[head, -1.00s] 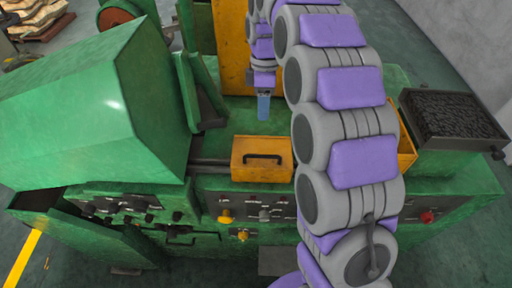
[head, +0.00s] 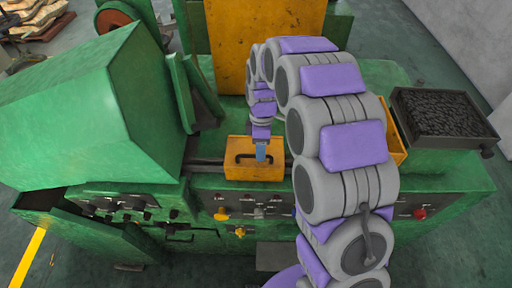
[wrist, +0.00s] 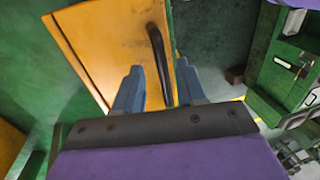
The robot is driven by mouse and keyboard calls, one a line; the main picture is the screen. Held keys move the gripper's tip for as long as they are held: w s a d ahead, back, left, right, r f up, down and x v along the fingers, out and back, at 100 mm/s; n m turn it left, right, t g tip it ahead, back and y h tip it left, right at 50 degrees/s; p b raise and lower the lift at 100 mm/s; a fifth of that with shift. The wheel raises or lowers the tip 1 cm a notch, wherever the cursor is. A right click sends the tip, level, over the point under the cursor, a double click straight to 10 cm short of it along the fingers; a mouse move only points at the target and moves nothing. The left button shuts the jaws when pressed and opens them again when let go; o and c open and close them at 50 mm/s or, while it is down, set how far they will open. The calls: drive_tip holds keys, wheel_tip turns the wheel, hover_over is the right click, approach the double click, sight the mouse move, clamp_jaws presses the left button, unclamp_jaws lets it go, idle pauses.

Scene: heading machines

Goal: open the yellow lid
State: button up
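The yellow lid (head: 240,172) sits on the green machine in the middle of the head view, with a dark bar handle (head: 246,158) on it. It looks closed. In the wrist view the lid (wrist: 105,40) fills the upper left and its handle (wrist: 160,62) runs down between the fingers. My gripper (head: 261,152) is over the right part of the lid in the head view. In the wrist view my gripper (wrist: 160,88) is open, with its two blue fingers apart on either side of the handle's lower end. I cannot tell whether either finger touches the handle.
The green machine (head: 110,110) has a large sloped housing on the left. Knobs and switches line its front panel (head: 260,205) below the lid. A tall yellow panel (head: 265,35) stands behind. A black tray (head: 445,115) is at the right.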

sight(246, 150)
drive_tip(key=shift+s+d+f, duration=0.1)
drive_tip(key=shift+d+f, duration=0.25)
drive_tip(key=a, duration=0.4)
drive_tip(key=shift+a+f, duration=0.2)
drive_tip(key=shift+a, duration=0.2)
drive_tip(key=shift+c, duration=1.1)
drive_tip(key=shift+a, duration=0.2)
drive_tip(key=shift+c, duration=0.6)
drive_tip(key=d, duration=0.3)
drive_tip(key=shift+r, duration=0.15)
clamp_jaws()
drive_tip(key=shift+d, duration=0.4)
drive_tip(key=shift+a, duration=0.25)
